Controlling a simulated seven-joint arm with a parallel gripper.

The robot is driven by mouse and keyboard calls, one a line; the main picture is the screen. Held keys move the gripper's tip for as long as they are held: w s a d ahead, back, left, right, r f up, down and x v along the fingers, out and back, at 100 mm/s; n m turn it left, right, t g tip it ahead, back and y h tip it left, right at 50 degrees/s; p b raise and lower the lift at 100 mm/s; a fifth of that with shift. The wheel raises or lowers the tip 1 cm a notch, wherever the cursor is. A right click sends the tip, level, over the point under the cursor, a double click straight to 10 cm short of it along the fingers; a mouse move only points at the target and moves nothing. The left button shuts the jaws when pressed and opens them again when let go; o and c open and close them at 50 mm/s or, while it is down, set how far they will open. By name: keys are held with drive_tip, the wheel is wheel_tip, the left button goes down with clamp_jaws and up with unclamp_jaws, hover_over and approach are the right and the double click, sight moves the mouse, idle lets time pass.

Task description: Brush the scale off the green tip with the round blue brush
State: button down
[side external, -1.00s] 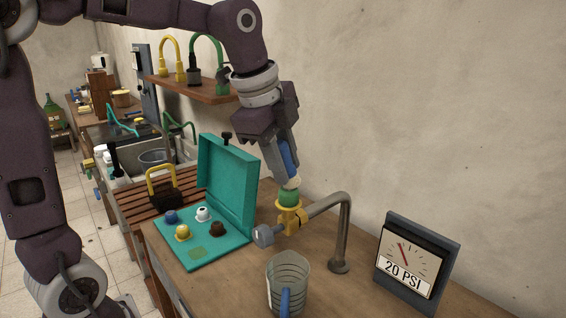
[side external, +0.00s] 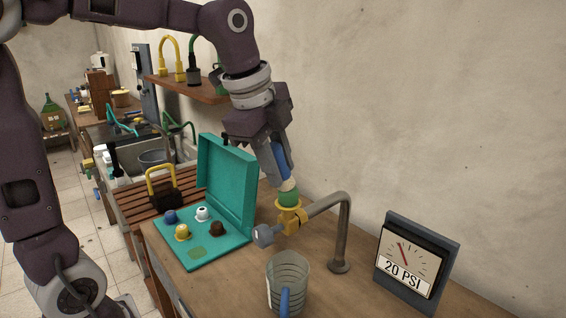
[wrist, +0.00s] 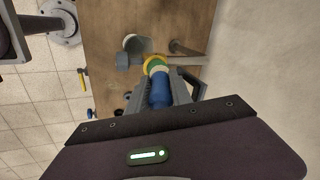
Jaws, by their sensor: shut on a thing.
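My gripper (side external: 279,160) is shut on the round blue brush (side external: 284,162), which also shows between the fingers in the wrist view (wrist: 161,92). The brush points down, and its pale bristle end meets the top of the green tip (side external: 289,194). The green tip sits upright in a yellow holder (side external: 288,212) on the grey bent pipe (side external: 342,205). In the wrist view the green tip (wrist: 154,64) shows just beyond the brush. I cannot make out any scale on the tip.
An open teal case (side external: 245,215) with several coloured tips stands left of the pipe. A clear jug (side external: 287,270) with a blue handle stands in front. A gauge reading 20 PSI (side external: 414,262) stands at the right. A shelf (side external: 195,90) with hooked pipes hangs behind.

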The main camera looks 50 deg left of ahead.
drive_tip(key=shift+w, duration=0.7)
drive_tip(key=shift+s, duration=0.4)
idle(0.5)
drive_tip(key=shift+r, duration=3.55)
